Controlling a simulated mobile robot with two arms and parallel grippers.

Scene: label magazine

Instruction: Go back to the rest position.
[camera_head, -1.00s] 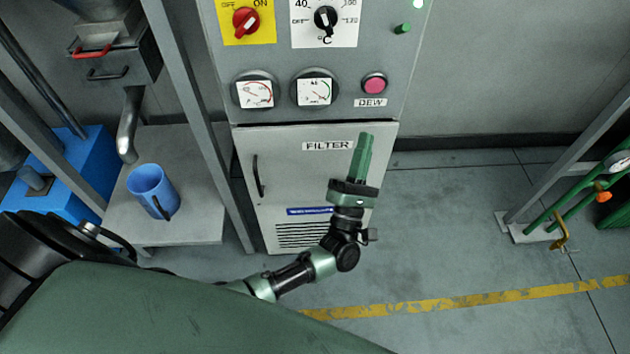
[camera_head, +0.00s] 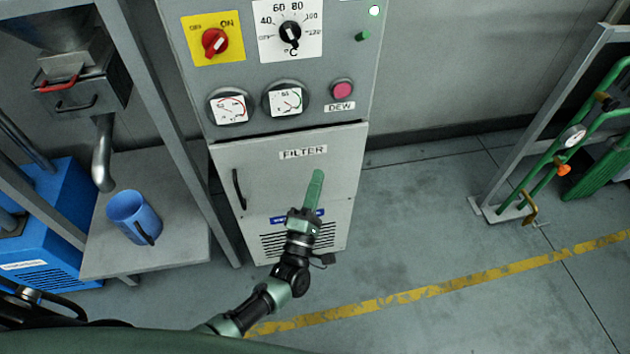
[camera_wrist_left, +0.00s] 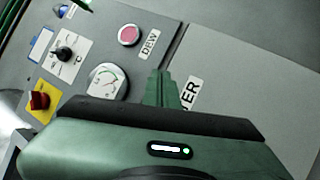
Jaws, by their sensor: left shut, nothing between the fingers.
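My left gripper (camera_head: 318,175) is shut and empty in the head view, its green fingers pressed together and pointing up in front of the lower cabinet door marked FILTER (camera_head: 345,165). In the left wrist view its fingers (camera_wrist_left: 162,82) also show as one closed shape, in front of the cabinet face. Whether the fingertips touch the door cannot be told. My right gripper is not in view.
The grey cabinet carries a red switch (camera_head: 214,42), a temperature dial (camera_head: 290,32), two gauges and a pink DEW button (camera_head: 342,90). A blue mug (camera_head: 133,215) stands on the shelf (camera_head: 185,255) at left. Green pipework (camera_head: 560,150) stands at right. Floor between is clear.

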